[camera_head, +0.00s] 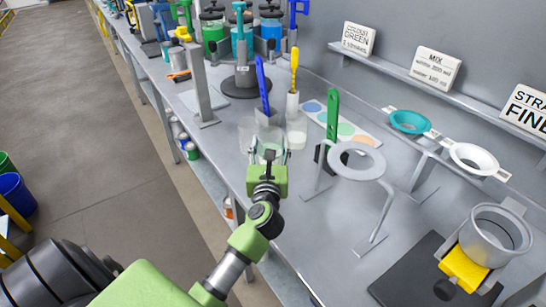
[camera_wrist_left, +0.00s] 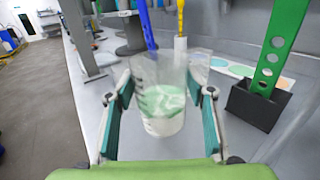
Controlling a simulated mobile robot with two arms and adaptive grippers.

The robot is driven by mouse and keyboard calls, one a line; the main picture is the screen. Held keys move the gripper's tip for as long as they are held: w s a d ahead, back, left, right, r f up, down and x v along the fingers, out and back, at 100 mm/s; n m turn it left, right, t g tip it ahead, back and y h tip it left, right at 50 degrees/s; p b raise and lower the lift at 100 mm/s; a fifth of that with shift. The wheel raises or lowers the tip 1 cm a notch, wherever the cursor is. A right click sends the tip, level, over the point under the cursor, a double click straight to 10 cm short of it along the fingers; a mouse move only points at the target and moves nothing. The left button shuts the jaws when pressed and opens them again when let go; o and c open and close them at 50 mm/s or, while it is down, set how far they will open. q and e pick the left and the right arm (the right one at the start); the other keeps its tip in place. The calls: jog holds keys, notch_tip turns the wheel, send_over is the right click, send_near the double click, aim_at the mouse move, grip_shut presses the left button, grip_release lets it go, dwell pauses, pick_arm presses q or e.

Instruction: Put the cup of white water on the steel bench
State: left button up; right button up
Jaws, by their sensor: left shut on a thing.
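My left gripper (camera_head: 268,154) is shut on a clear cup (camera_wrist_left: 160,92), which also shows in the head view (camera_head: 271,146). The cup is upright between the two fingers and holds whitish liquid low down, with pale green streaks across its wall. It is over the grey steel bench (camera_head: 310,245), near its left edge; I cannot tell whether its base touches. Two other clear cups stand close by, one to the left (camera_head: 247,131) and one to the right (camera_head: 297,131), the latter with whitish contents. My right gripper is not in view.
A black plate (camera_head: 400,285) lies at the front right. Bare bench lies between.

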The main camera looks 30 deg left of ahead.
pick_arm(q)
jog(key=shift+w+d+f, duration=0.25)
jog(key=shift+w+f, duration=0.15)
jog(key=shift+f, duration=1.6)
jog(key=shift+b, duration=0.3)
jog(key=shift+f, duration=0.2)
jog(key=o, duration=1.4)
